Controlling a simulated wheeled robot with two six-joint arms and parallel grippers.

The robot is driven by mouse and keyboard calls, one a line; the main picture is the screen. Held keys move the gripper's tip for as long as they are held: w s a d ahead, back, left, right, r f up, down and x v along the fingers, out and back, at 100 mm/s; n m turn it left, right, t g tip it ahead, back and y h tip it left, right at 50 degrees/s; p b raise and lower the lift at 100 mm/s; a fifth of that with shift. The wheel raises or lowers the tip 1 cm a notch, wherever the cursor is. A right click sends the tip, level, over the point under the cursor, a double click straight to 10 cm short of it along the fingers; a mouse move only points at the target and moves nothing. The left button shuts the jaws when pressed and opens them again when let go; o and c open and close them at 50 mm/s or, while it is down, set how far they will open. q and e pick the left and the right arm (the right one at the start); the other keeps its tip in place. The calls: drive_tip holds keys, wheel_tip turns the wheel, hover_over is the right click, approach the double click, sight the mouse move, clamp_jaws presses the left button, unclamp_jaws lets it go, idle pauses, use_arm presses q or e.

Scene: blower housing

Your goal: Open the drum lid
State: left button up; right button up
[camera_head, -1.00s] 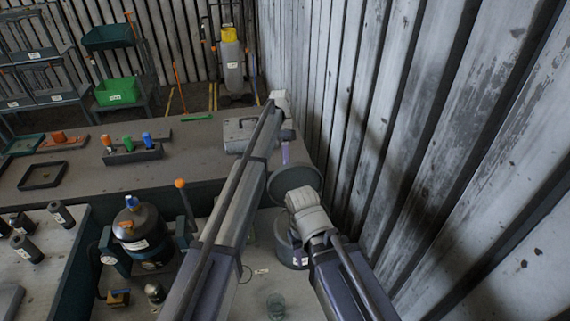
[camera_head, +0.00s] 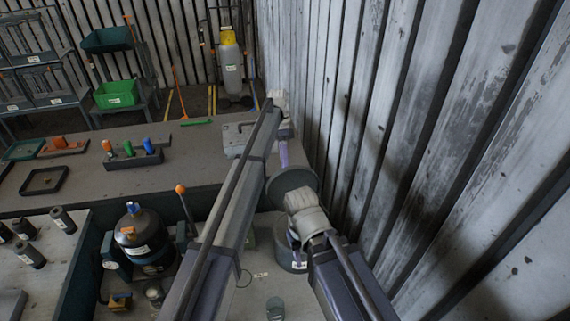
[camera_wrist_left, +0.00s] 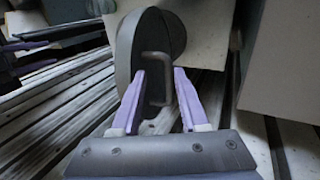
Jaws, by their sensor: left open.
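A grey drum (camera_head: 297,262) stands at the wall end of the work surface, partly hidden by my right arm. The round dark lid (camera_head: 284,180) shows as a tilted disc above and behind the drum body. My left gripper (camera_head: 284,158) hangs over the disc with purple fingers pointing down. In the left wrist view its open fingers (camera_wrist_left: 160,78) are on either side of a bar handle (camera_wrist_left: 155,75) on the lid (camera_wrist_left: 172,38); contact cannot be told. My right gripper (camera_head: 292,238) is by the drum; its fingertips are mostly hidden by its wrist.
A corrugated wall (camera_head: 430,130) runs close along the right. A dark tank (camera_head: 140,240) with a blue cap and an orange-knobbed lever (camera_head: 185,205) stands left of my left arm. A grey case (camera_head: 236,138) lies on the bench behind.

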use_arm(q)
drive_tip(key=p+v, duration=0.3)
drive_tip(key=v, duration=0.2)
drive_tip(key=shift+r+p, duration=0.1)
drive_tip(key=shift+p, duration=0.3)
drive_tip(key=shift+n, duration=0.3)
drive_tip(key=shift+c, duration=1.4)
drive_tip(key=n, duration=0.1)
drive_tip(key=n+t+p, duration=0.1)
drive_tip(key=shift+s+d+n, duration=0.15)
drive_tip(key=shift+d+n, duration=0.05)
drive_tip(key=shift+n, duration=0.2)
drive_tip(key=c, duration=0.3)
drive_tip(key=shift+d+n+t+y, duration=0.1)
drive_tip(key=shift+n+t+y, duration=0.2)
drive_tip(key=shift+n+t, duration=0.35)
clamp_jaws()
drive_tip(key=n+t+p, duration=0.1)
drive_tip(key=n+t, duration=0.1)
drive_tip(key=n, duration=0.2)
drive_tip(key=w+r+n+t+p, duration=0.1)
drive_tip(key=n+t, duration=0.1)
drive_tip(key=n, duration=0.3)
drive_tip(key=w+d+r+n+t+y, duration=0.1)
drive_tip(key=n+t, duration=0.1)
drive_tip(key=n, duration=0.2)
drive_tip(key=shift+r+p, duration=0.1)
drive_tip(key=shift+p, duration=0.3)
